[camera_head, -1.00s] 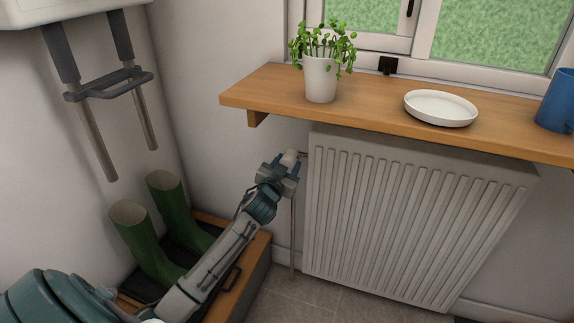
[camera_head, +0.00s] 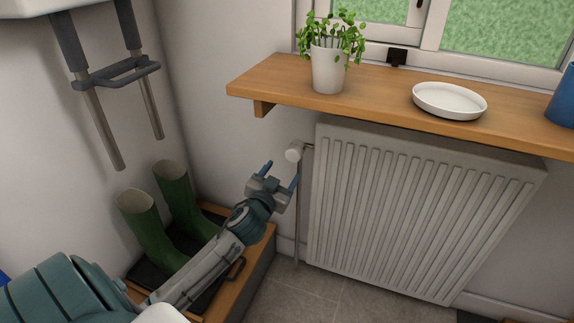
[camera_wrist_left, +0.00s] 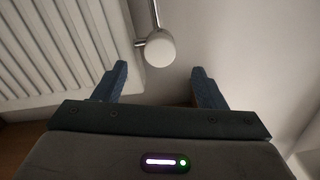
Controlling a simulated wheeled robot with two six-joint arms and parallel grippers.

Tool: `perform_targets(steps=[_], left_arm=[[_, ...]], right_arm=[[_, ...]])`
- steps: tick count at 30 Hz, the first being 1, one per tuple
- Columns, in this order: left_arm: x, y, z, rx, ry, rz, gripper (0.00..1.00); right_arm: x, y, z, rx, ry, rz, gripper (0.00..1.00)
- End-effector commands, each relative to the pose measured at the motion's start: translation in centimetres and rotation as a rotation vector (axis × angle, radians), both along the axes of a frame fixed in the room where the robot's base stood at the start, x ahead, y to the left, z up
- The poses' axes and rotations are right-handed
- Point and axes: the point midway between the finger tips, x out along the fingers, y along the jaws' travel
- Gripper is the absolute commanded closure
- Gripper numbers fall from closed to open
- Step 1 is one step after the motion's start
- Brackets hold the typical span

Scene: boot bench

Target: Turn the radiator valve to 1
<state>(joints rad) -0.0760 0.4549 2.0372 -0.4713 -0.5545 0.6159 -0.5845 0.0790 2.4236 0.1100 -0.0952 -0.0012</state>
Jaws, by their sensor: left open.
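The white radiator valve (camera_head: 294,151) is a round knob at the upper left corner of the ribbed white radiator (camera_head: 420,215), on top of a thin vertical pipe. My left gripper (camera_head: 282,172) is open and empty, just below and left of the valve in the head view. In the left wrist view the valve (camera_wrist_left: 160,49) lies ahead of the gap between the two blue fingers (camera_wrist_left: 157,86), apart from both. No number marks on the knob can be made out. My right gripper is not in view.
A wooden shelf (camera_head: 390,104) above the radiator carries a potted plant (camera_head: 328,68), a white dish (camera_head: 449,100) and a blue cup (camera_head: 562,108). Green boots (camera_head: 150,228) stand on a low wooden bench (camera_head: 262,250) under the left arm.

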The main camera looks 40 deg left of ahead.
Motion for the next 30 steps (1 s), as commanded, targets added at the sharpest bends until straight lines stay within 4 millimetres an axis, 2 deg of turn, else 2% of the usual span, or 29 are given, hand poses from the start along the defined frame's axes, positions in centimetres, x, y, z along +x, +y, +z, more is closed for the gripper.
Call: perform_targets(steps=[6, 23, 26, 30], left_arm=[[-1.4, -0.3, 0.0, 0.000, 0.001, 0.000, 0.35], [-1.6, -0.6, -0.1, -0.003, 0.002, -0.005, 0.35], [-2.6, -2.3, -1.0, -0.024, 0.011, -0.047, 0.35], [-6.5, -7.7, -2.5, -0.094, 0.012, -0.177, 0.35]], right_arm=[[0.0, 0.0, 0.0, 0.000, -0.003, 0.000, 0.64], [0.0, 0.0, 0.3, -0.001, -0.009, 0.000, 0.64], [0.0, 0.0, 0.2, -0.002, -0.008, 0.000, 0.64], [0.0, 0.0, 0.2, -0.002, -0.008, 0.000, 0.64]])
